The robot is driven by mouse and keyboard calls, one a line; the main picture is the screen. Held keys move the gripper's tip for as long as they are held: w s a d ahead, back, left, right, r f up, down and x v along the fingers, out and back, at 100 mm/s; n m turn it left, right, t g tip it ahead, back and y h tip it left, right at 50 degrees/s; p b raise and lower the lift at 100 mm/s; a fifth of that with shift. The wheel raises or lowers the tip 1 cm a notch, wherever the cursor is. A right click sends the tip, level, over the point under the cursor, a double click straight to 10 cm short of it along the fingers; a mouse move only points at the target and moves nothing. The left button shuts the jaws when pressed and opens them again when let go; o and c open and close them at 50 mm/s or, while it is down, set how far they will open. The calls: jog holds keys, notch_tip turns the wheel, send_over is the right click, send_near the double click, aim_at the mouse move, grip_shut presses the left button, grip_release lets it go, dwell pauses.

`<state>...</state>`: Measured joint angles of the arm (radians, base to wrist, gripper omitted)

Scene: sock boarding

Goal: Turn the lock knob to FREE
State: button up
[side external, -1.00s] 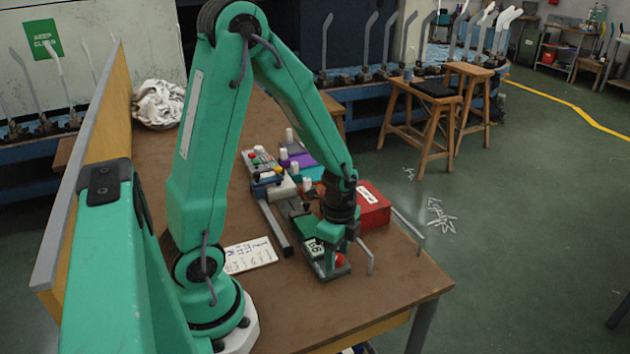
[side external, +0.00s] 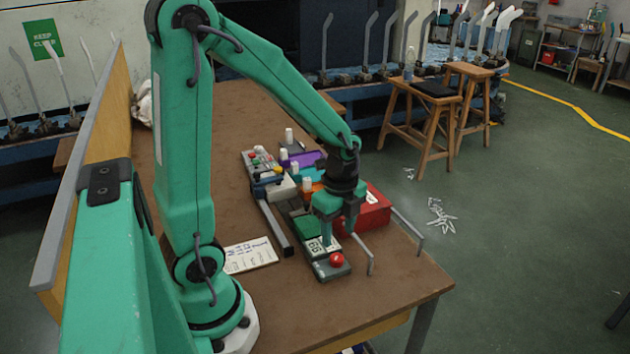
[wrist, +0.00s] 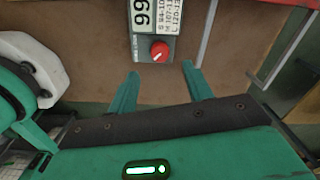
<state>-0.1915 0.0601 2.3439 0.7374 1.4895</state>
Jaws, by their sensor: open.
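The lock knob (side external: 337,260) is a round red knob on the near end of a dark grey unit (side external: 334,272) on the bench. It also shows in the wrist view (wrist: 159,51), with a small pale mark whose setting I cannot read. A white label with large black digits (wrist: 142,15) lies just beyond it. My gripper (side external: 338,232) is above the unit, behind the knob in the side view. In the wrist view my gripper (wrist: 161,74) has its two green fingers spread and empty, apart from the knob, which sits centred beyond the fingertips.
A red box (side external: 372,212) stands right of the unit. Bent grey bars (side external: 362,252) rise by the right bench edge. A dark rail (side external: 275,228) and a paper sheet (side external: 250,255) lie to the left. The front of the bench (side external: 385,295) is clear.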

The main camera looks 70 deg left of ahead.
jog(key=shift+w+r, duration=0.1)
jog(key=shift+r, duration=0.55)
jog(key=w+a+r+n, duration=0.5)
jog(key=a+n, duration=0.5)
jog(key=n, duration=0.4)
jog(key=w+a+r+n, duration=0.5)
jog(key=w+a+n, duration=0.3)
jog(key=n, duration=0.6)
jog(key=shift+a+n+t, duration=0.3)
jog(key=shift+a+t, duration=0.1)
jog(key=shift+a, duration=0.5)
jog(key=shift+d, duration=0.15)
